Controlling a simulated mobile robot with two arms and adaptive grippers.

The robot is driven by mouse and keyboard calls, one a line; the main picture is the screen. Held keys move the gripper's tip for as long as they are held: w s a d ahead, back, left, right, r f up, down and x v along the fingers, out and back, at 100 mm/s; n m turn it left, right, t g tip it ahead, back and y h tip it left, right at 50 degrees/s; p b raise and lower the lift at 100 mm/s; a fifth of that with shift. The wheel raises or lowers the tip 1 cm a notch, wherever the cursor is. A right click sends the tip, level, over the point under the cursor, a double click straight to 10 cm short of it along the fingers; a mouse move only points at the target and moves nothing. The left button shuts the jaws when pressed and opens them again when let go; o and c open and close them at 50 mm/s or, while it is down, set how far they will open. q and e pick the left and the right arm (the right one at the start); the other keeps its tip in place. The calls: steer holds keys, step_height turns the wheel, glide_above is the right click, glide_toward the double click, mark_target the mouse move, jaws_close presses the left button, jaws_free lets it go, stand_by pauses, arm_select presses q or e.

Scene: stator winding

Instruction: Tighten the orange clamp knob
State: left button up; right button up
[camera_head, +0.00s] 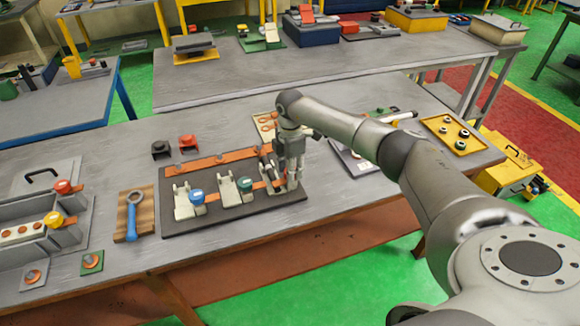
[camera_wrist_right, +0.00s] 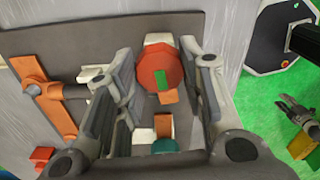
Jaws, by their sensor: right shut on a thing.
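My right gripper (camera_head: 290,182) reaches down at the right end of the dark fixture board (camera_head: 235,221). In the right wrist view its two fingers (camera_wrist_right: 163,98) stand on either side of the round orange clamp knob (camera_wrist_right: 159,66), shut on it. A green mark shows on the knob's face. In the head view the gripper mostly hides this knob and its clamp. A clamp with a teal knob (camera_head: 245,184) and one with a blue knob (camera_head: 197,197) stand to the left. A grey pronged shape at the right wrist view's right edge may be my left gripper (camera_wrist_right: 292,108).
A copper-coloured bar (camera_head: 208,163) lies along the board's back. A yellow tray (camera_head: 455,130) of round parts sits at the right.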

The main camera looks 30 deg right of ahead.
steer(key=shift+w+d+r+m, duration=0.2)
steer(key=shift+w+r+m, duration=0.1)
steer(key=shift+r+m, duration=0.1)
steer(key=o, duration=1)
steer(key=shift+s, duration=0.15)
steer(key=shift+c, duration=0.2)
steer(key=shift+o, duration=0.4)
steer(key=shift+s+f, duration=0.1)
steer(key=shift+s, duration=0.05)
step_height(320, 180, up, 12)
